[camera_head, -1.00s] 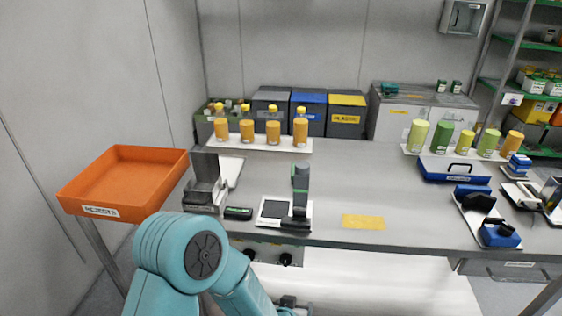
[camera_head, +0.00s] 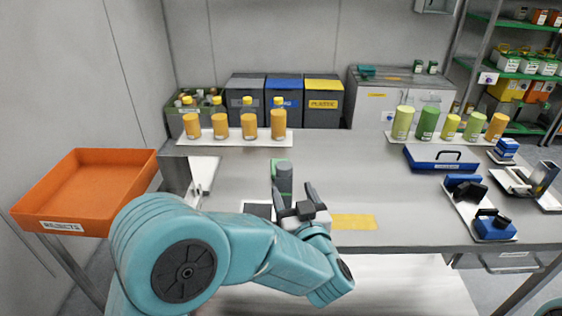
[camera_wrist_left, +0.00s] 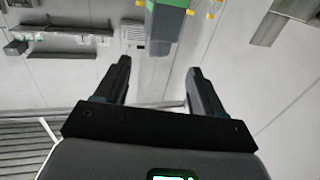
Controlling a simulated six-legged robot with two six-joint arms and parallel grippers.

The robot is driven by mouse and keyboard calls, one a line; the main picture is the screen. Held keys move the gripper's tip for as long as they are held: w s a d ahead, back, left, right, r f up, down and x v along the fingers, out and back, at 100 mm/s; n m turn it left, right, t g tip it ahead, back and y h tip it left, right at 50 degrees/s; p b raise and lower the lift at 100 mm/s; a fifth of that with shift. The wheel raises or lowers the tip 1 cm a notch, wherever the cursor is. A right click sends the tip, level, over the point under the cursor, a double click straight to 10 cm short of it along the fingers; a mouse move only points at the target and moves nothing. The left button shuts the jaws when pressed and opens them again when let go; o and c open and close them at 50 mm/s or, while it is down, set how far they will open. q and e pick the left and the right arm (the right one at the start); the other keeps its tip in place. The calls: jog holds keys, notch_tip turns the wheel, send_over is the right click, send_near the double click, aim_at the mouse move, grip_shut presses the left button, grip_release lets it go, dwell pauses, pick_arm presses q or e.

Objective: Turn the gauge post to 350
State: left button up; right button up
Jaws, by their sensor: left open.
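The gauge post (camera_head: 284,182) is a short upright dark grey post with a green part behind it, on a white and black plate (camera_head: 257,210) near the bench's front edge. My left gripper (camera_head: 296,192) is open, just in front of and to the right of the post, and hides its lower part. In the left wrist view the two fingers (camera_wrist_left: 159,66) are spread with nothing between them. A grey and green body, likely the post (camera_wrist_left: 165,22), shows beyond the fingertips at the top. No scale reading can be made out. My right gripper is not in view.
An orange rejects tray (camera_head: 62,226) stands at the left. Orange bottles (camera_head: 249,126) stand on a white board at the back, with bins behind. A yellow patch (camera_head: 355,222) lies right of my gripper. A blue case (camera_head: 440,158) lies further right.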

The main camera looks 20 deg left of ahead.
aim_at(283, 165)
pick_arm(q)
jog(key=p+x, duration=0.1)
jog(key=x, duration=1)
jog(key=shift+w+d+p, duration=0.15)
jog(key=shift+p, duration=0.2)
jog(key=shift+w, duration=0.1)
